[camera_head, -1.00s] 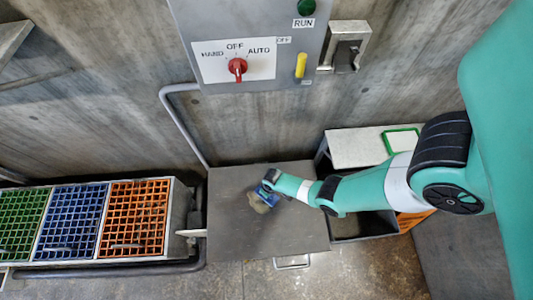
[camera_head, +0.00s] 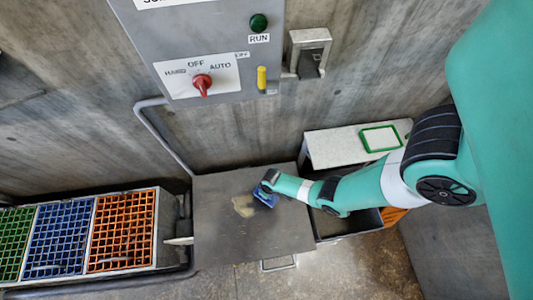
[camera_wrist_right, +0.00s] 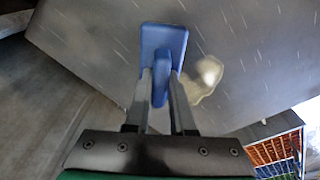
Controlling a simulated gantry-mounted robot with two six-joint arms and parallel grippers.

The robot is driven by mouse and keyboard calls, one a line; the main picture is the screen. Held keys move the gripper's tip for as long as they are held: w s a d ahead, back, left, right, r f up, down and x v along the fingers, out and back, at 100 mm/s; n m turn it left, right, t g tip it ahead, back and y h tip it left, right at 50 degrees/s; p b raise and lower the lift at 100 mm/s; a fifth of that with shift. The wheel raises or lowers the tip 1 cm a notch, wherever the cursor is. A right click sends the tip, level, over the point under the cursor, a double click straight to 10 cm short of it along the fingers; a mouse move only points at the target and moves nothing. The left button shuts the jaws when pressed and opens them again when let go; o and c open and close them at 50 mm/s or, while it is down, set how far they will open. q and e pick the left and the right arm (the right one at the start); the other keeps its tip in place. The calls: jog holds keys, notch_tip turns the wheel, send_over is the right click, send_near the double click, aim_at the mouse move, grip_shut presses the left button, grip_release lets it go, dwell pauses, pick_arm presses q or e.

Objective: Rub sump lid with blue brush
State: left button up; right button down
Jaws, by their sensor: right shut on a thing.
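The sump lid (camera_head: 235,225) is a flat grey metal plate in the middle of the head view; it fills much of the right wrist view (camera_wrist_right: 245,50). A pale yellowish smear (camera_head: 243,206) lies on it, and it also shows in the wrist view (camera_wrist_right: 205,80). My right gripper (camera_head: 267,189) is shut on the blue brush (camera_wrist_right: 163,45), holding it by its grip. The brush is over the lid, just right of the smear in the head view. I cannot tell whether its underside touches the lid. My left gripper is not in view.
A grey control panel (camera_head: 240,25) with a red knob (camera_head: 202,82) is on the wall behind. Green, blue and orange grates (camera_head: 122,232) lie to the left. A white shelf (camera_head: 335,148) with a green frame stands to the right. A bent pipe rail (camera_head: 160,137) runs behind the lid.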

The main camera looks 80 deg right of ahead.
jog(key=shift+r+p, duration=2.25)
jog(key=shift+r, duration=0.45)
